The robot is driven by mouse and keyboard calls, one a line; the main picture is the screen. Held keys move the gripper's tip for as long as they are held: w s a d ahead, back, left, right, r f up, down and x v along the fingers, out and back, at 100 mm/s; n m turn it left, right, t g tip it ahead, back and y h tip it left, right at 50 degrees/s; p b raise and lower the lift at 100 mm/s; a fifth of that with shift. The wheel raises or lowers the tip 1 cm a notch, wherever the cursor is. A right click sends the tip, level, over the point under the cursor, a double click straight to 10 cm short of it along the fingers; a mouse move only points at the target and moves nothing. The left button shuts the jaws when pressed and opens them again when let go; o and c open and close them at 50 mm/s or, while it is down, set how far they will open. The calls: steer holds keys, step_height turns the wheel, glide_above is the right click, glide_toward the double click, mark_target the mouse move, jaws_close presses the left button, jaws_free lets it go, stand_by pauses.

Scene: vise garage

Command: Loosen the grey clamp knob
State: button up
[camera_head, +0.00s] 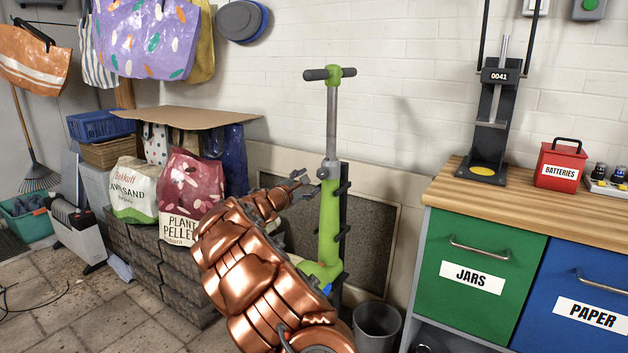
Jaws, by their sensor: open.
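A green, scooter-like upright (329,222) stands against a dark post by the wall, with a grey tube and dark handle grips above. A light grey clamp (329,167) sits where the grey tube enters the green part. Its knob appears to be on the near left side, but it is too small to make out clearly. My gripper (307,184) is at the end of my copper arm, just left of and slightly below the clamp. Its dark jaws are open and look empty. I cannot tell whether they touch the clamp.
A grey bin (377,325) stands on the floor right of the upright. The workbench (565,192) is further right. Stacked paver blocks (134,258) carry bags (187,190) behind my arm on the left. The floor at lower left is mostly clear.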

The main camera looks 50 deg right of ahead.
steer(key=shift+s+a, duration=0.1)
steer(key=shift+a, duration=2.15)
steer(key=shift+r, duration=0.1)
steer(key=s+a+r+m+g+y+p, duration=0.4)
steer(key=s+a+r+m+p, duration=0.55)
steer(key=s+a+r, duration=0.4)
steer(key=s+a+y+p, duration=0.4)
steer(key=s+a, duration=0.3)
steer(key=a, duration=0.6)
steer(key=s+a+y+p, duration=0.5)
steer(key=s+a+p, duration=0.1)
steer(key=a, duration=0.8)
steer(key=s+a+t+y+p, duration=0.1)
steer(key=s+a+y+p, duration=0.3)
steer(key=a, duration=1)
steer(key=s+p, duration=0.2)
steer(key=s, duration=0.1)
steer(key=shift+s+f+y, duration=0.25)
steer(key=shift+s+y, duration=0.05)
steer(key=shift+y, duration=0.1)
steer(key=shift+c, duration=0.4)
